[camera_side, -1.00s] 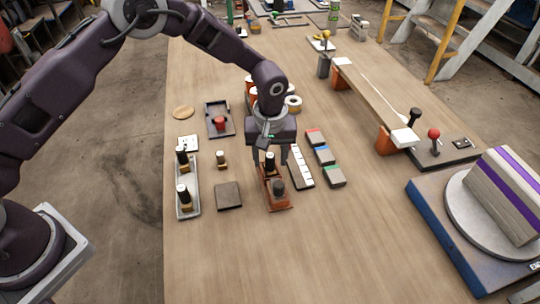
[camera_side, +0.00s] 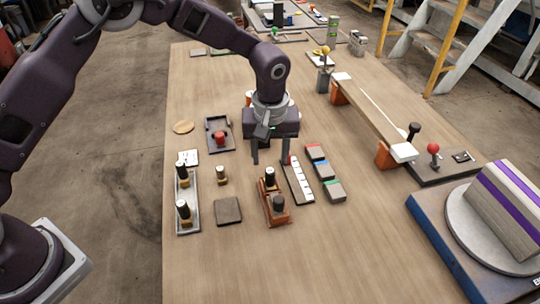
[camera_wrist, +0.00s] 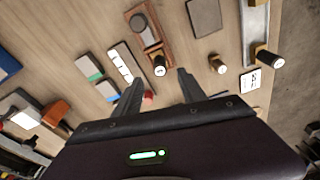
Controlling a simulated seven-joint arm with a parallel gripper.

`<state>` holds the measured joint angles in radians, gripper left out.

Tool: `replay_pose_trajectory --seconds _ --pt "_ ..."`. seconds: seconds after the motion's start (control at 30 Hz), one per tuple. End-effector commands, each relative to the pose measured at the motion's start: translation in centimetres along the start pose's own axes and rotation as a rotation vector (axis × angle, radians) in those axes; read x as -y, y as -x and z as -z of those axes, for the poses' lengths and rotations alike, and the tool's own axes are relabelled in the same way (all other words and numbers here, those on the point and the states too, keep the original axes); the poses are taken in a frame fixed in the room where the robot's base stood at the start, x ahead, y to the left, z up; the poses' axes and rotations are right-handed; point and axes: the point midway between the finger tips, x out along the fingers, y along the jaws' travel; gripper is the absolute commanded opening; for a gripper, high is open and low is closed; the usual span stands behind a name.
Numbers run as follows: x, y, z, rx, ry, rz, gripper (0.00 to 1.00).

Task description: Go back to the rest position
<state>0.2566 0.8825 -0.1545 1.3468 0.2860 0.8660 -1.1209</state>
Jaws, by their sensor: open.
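My gripper (camera_side: 270,160) is open and empty, raised above the wooden table. It also shows in the wrist view (camera_wrist: 160,77), with both fingers apart and nothing between them. In front of it in the side view is an orange-brown holder (camera_side: 285,217). A black-topped peg (camera_side: 269,177) stands upright at the holder's far end, and a dark round knob (camera_side: 278,203) is at its near end. The peg's black top shows in the wrist view (camera_wrist: 160,70), beyond the fingertips and apart from them.
A white-segmented strip (camera_side: 298,180) and several grey blocks with coloured ends (camera_side: 324,171) lie right of the holder. A grey tray with two black-topped pegs (camera_side: 194,215) and a dark square plate (camera_side: 228,211) lie left. The near table is clear.

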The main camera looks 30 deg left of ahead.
Motion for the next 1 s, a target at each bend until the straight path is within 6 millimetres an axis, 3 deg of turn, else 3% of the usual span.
replay_pose_trajectory --seconds 0.17,0.27,0.37,0.4,0.47,0.53,0.63,0.7,0.8,0.9,1.0 --pt "0.0 0.1 0.0 -0.001 -0.001 -0.001 0.48" --pt "1.0 2.6 0.5 -0.018 -0.026 -0.015 0.48" --pt "4.3 9.1 0.9 -0.062 -0.102 -0.044 0.48" --pt "6.4 12.0 0.7 -0.083 -0.141 -0.056 0.48" --pt "9.7 15.9 -0.2 -0.116 -0.201 -0.073 0.48" --pt "13.7 19.6 -1.9 -0.155 -0.264 -0.092 0.48" --pt "19.2 23.1 -5.3 -0.214 -0.352 -0.118 0.48" --pt "22.6 24.2 -8.1 -0.254 -0.409 -0.135 0.48" --pt "26.1 24.3 -11.7 -0.305 -0.481 -0.157 0.48" --pt "28.0 23.8 -14.2 -0.341 -0.531 -0.171 0.48" --pt "28.8 23.3 -15.3 -0.357 -0.558 -0.179 0.48"
